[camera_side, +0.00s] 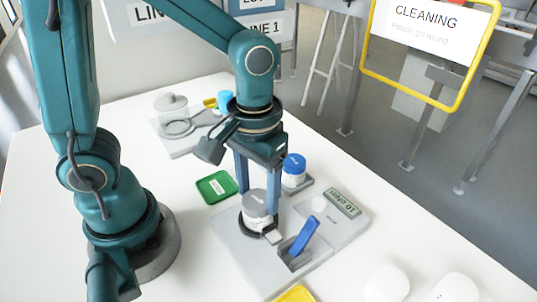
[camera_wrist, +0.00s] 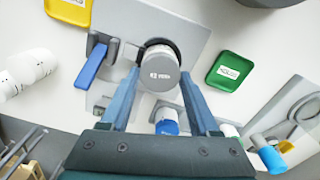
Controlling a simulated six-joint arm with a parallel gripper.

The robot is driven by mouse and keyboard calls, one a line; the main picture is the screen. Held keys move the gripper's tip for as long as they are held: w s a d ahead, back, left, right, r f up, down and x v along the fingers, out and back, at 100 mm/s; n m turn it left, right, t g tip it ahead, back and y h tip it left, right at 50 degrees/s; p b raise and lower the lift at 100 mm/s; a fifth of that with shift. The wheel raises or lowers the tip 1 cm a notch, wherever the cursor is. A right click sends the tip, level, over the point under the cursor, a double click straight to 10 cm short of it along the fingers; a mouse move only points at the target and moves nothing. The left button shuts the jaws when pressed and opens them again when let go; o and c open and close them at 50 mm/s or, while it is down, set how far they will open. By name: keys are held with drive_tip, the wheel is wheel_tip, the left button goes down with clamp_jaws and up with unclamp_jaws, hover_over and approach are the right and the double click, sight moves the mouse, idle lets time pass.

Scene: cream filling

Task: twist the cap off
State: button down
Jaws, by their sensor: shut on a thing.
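A white jar with a grey, labelled cap (camera_side: 257,203) stands upright in a dark ring-shaped holder on a grey base plate (camera_side: 233,240). In the wrist view the cap (camera_wrist: 159,66) is seen from above as a round grey disc with lettering. My gripper (camera_side: 258,198) points straight down over the jar, its two blue fingers on opposite sides of the cap. It is shut on the cap, and the fingertips also show in the wrist view (camera_wrist: 160,77). The blue lever (camera_side: 304,236) of the clamp beside the holder is tilted up. The jar's lower body is partly hidden by the holder.
A blue-capped jar (camera_side: 294,170) stands close behind my gripper. A display unit (camera_side: 342,203) is at the plate's right. A green tray (camera_side: 217,187) lies left, a yellow tray (camera_side: 296,293) in front. White jars (camera_side: 388,284) stand front right. Glassware (camera_side: 172,106) sits at the back.

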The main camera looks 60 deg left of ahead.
drive_tip(key=shift+a+f, duration=0.1)
drive_tip(key=shift+f, duration=0.1)
idle(0.6)
drive_tip(key=c, duration=0.9)
unclamp_jaws()
clamp_jaws()
drive_tip(key=n, duration=0.4)
drive_tip(key=shift+s, duration=0.15)
drive_tip(key=shift+n, duration=0.9)
drive_tip(key=shift+s+n, duration=0.1)
drive_tip(key=shift+n, duration=1.1)
drive_tip(key=n, duration=0.3)
drive_tip(key=shift+a, duration=0.1)
